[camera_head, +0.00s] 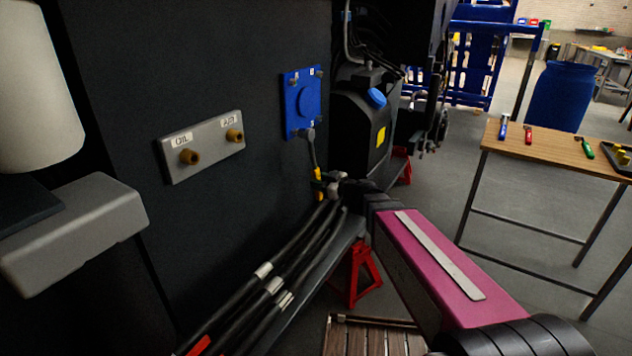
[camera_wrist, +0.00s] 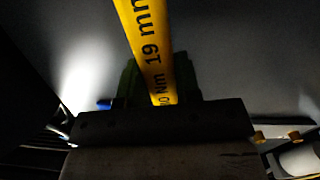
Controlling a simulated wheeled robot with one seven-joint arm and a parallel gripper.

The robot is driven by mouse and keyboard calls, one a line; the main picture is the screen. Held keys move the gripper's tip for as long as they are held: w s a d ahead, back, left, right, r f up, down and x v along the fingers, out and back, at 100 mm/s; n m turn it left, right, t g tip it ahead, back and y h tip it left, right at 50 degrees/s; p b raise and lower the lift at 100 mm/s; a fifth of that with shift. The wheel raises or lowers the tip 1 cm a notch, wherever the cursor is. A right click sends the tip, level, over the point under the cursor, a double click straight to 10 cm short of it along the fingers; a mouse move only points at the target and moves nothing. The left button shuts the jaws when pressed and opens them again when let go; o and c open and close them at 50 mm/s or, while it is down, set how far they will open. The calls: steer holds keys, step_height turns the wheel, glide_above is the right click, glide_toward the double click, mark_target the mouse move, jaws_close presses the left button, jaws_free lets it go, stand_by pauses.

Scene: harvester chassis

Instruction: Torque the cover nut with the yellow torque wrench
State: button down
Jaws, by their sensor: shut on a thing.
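The yellow torque wrench (camera_head: 318,183) is held in my gripper (camera_head: 330,184), below the blue cover plate (camera_head: 302,102) on the dark chassis wall. I cannot tell whether the head is fully seated. In the wrist view the yellow handle (camera_wrist: 147,45), with "19 mm" lettering, stands between the fingers of my gripper (camera_wrist: 160,85), which is shut on it. Other nuts show at the plate's upper corners.
A grey block (camera_head: 203,147) with two brass fittings is left of the plate. Black hoses (camera_head: 285,275) run below. A black tank (camera_head: 362,125) with a blue cap is close on the right. A wooden table (camera_head: 550,146) with several coloured tools stands farther right.

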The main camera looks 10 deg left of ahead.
steer(key=v, duration=0.8)
steer(key=shift+d+f, duration=0.25)
stand_by(1.3)
